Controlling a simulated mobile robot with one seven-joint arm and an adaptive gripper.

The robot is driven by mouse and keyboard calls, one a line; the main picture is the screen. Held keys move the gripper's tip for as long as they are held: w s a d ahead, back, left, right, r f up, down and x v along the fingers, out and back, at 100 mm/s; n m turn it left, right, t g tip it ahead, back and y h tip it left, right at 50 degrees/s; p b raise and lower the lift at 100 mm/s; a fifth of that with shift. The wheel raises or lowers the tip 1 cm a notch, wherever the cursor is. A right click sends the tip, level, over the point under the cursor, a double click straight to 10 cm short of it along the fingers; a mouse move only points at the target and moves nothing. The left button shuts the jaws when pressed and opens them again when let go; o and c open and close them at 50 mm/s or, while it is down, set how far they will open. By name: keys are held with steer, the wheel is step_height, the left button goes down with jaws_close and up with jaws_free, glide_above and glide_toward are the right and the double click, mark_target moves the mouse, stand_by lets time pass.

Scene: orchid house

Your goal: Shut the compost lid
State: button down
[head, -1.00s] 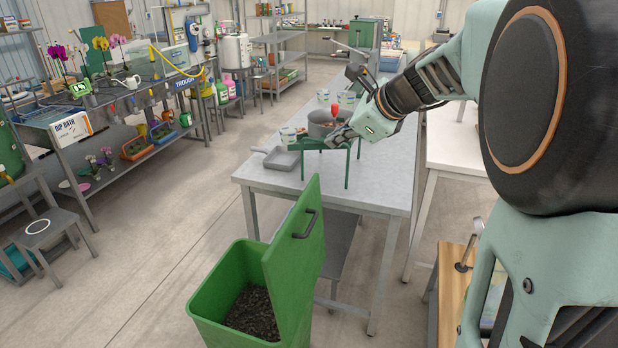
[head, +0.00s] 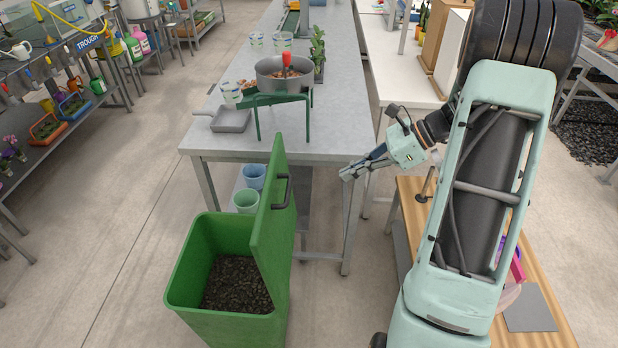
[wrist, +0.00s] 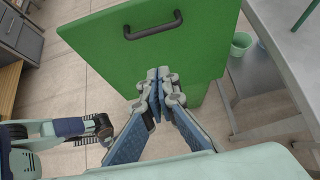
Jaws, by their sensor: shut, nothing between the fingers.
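The green compost bin (head: 190,262) stands on the floor in front of the table, with dark compost (head: 236,284) inside. Its green lid (head: 270,240) is open and stands upright along the bin's right side. A dark handle (head: 281,191) is near the lid's top on its outer face. My gripper (head: 344,175) is to the right of the lid, apart from it and empty. In the wrist view my gripper's closed fingers (wrist: 158,72) point toward the lid (wrist: 165,62), just below its handle (wrist: 152,29).
The grey table (head: 260,133) stands behind the bin, holding a pot (head: 271,85) on a green stand and a grey pan (head: 231,120). Two buckets (head: 249,188) sit beneath it. A wooden bench (head: 414,196) is at right. The floor left of the bin is clear.

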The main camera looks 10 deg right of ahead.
steer(key=a+r+p+x, duration=0.1)
steer(key=r+x, duration=0.1)
steer(key=x, duration=1)
steer(key=shift+w+a+p, duration=0.3)
steer(key=shift+a+p, duration=0.1)
steer(key=shift+a, duration=0.15)
